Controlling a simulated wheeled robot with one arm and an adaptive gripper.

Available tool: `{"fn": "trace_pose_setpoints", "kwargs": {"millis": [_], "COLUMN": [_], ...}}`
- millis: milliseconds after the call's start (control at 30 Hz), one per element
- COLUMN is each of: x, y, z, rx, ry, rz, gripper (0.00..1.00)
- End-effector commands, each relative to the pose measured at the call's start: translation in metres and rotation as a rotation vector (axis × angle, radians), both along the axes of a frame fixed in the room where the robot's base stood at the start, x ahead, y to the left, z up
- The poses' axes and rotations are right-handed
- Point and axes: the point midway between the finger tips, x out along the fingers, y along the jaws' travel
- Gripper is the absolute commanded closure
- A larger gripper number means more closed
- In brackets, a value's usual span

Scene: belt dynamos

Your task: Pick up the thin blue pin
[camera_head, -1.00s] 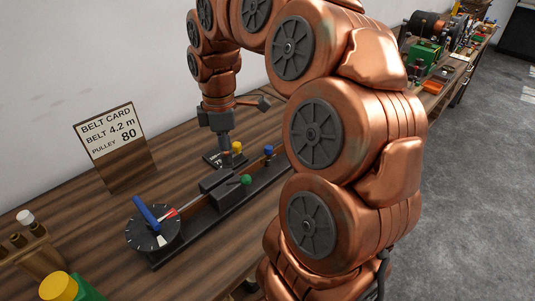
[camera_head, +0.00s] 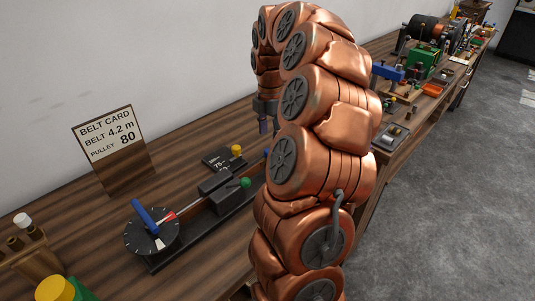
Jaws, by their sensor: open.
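My gripper (camera_head: 264,122) hangs over the far part of the bench, partly hidden behind my copper arm; it is open, with nothing seen in it. A small blue-topped peg (camera_head: 266,152) shows only as a sliver beside my arm, at the right end of the black rail device (camera_head: 185,233). A thicker blue handle (camera_head: 145,216) lies tilted across the dial at the device's left end. Further right, small blue, yellow and green pieces (camera_head: 392,100) stand on the bench beyond my arm. I cannot tell for sure which blue piece is the thin pin.
A belt card (camera_head: 108,138) stands at the back left. A yellow knob (camera_head: 236,149) on a dark plate and a green knob (camera_head: 245,182) are near the rail. A wooden rack (camera_head: 40,262) is at the left. A grey tray (camera_head: 391,137) lies right of my arm.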

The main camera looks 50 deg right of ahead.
Motion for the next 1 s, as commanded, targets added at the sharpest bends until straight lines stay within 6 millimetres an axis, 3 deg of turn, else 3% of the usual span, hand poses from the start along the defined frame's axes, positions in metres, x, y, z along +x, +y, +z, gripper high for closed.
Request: {"fn": "trace_pose_setpoints", "kwargs": {"millis": [167,500,767,1000], "x": [0.001,0.004,0.005,0.005], "y": [0.002,0.004,0.004,0.004], "z": [-0.009,-0.047,-0.052,-0.052], "rx": [0.003,0.003,0.0,0.001], "ry": [0.007,0.006,0.0,0.001], "rz": [0.002,0.001,0.0,0.0], "gripper": [0.44,0.44,0.44,0.67]}}
